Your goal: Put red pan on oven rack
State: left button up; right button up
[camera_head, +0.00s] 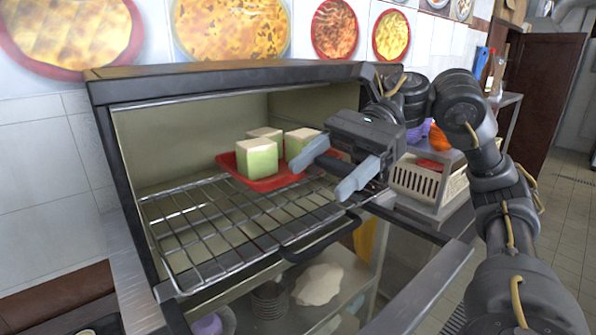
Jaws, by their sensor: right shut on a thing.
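The red pan (272,183) is inside the open oven, over the rear part of the wire oven rack (212,226). It carries pale green blocks with cream tops (257,159). My right gripper (333,166) reaches in from the right and is shut on the pan at its right side, though the gripper hides the held part. The pan looks about level; I cannot tell whether its underside touches the rack. My left gripper is not in view.
The oven's side wall and front frame (120,190) border the rack on the left. The rack's front half is bare. A shelf below holds a pale lump (318,284) and a coil. A cream basket (428,180) stands on the right.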

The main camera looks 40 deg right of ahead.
jog(key=shift+w+f+p, duration=0.45)
jog(key=shift+w+f, duration=0.1)
jog(key=shift+w, duration=0.4)
jog(key=shift+w+f+p, duration=0.45)
jog(key=shift+w+f, duration=0.05)
jog(key=shift+w, duration=0.4)
jog(key=shift+w+f+p, duration=0.45)
jog(key=shift+w+f, duration=0.1)
jog(key=shift+w, duration=0.4)
jog(key=shift+f, duration=0.25)
jog(key=shift+w+d+f+p, duration=0.15)
jog(key=shift+f+p, duration=0.85)
jog(key=shift+f, duration=0.5)
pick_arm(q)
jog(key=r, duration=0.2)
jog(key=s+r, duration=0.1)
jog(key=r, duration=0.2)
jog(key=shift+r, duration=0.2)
pick_arm(e)
jog(key=shift+w+f, duration=0.1)
jog(key=shift+f, duration=0.1)
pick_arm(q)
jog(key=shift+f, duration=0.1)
pick_arm(e)
jog(key=o, duration=1.8)
